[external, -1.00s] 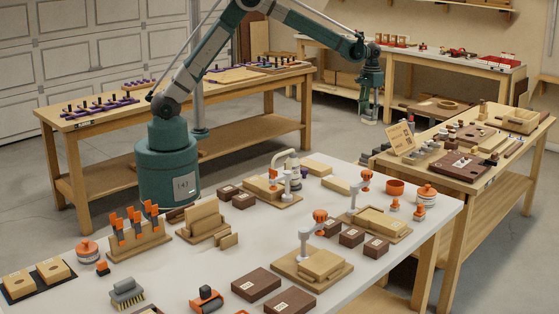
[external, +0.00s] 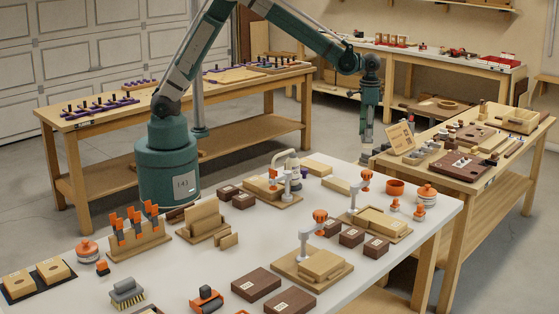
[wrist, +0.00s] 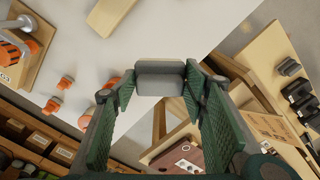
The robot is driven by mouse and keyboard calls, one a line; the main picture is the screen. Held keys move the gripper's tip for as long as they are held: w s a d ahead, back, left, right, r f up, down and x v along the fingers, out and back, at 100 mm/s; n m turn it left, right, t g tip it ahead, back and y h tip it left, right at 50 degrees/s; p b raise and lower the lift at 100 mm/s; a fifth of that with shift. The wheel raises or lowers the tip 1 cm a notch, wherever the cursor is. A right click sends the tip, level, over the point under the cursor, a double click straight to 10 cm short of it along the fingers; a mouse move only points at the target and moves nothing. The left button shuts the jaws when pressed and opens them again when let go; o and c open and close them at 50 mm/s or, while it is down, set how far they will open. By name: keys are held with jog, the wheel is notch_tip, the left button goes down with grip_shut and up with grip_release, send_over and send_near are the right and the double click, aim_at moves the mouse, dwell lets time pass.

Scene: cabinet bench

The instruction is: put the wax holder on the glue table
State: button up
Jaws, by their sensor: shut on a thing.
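My gripper (external: 365,140) hangs over the gap between the white table and the wooden bench on the right. In the wrist view its two green fingers (wrist: 160,95) are shut on a small grey block (wrist: 160,78), held crosswise between the fingertips. The block looks like the wax holder, but I see no label on it. The white table (external: 325,208) with clamps and a bottle appears to be the glue table. In the wrist view its white top (wrist: 130,50) lies beyond and left of the held block, below it. The block is clear of any surface.
Orange-topped clamps (external: 366,178), an orange ring (external: 396,188) and an orange-lidded jar (external: 427,194) stand near the white table's right end. Brown blocks (external: 352,237) lie nearer. The right bench (external: 480,185) carries a small sign (external: 401,137) and boards. Bare white patches lie between the items.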

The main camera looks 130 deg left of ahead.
jog(key=w+d+m, duration=0.2)
jog(key=d+m, duration=0.2)
jog(key=d, duration=1.3)
jog(key=w+d+m, duration=0.2)
jog(key=d+m, duration=0.2)
jog(key=d, duration=1.4)
notch_tip(320, 180, down, 6)
jog(key=shift+w+d+r+p, duration=0.1)
jog(key=shift+r+p, duration=0.15)
jog(key=shift+p, duration=0.1)
jog(key=shift+f+b, duration=0.35)
jog(key=shift+f, duration=2.75)
jog(key=shift+f, duration=0.1)
jog(key=shift+f, duration=1.75)
jog(key=shift+f+b, duration=0.2)
jog(key=shift+b, duration=0.25)
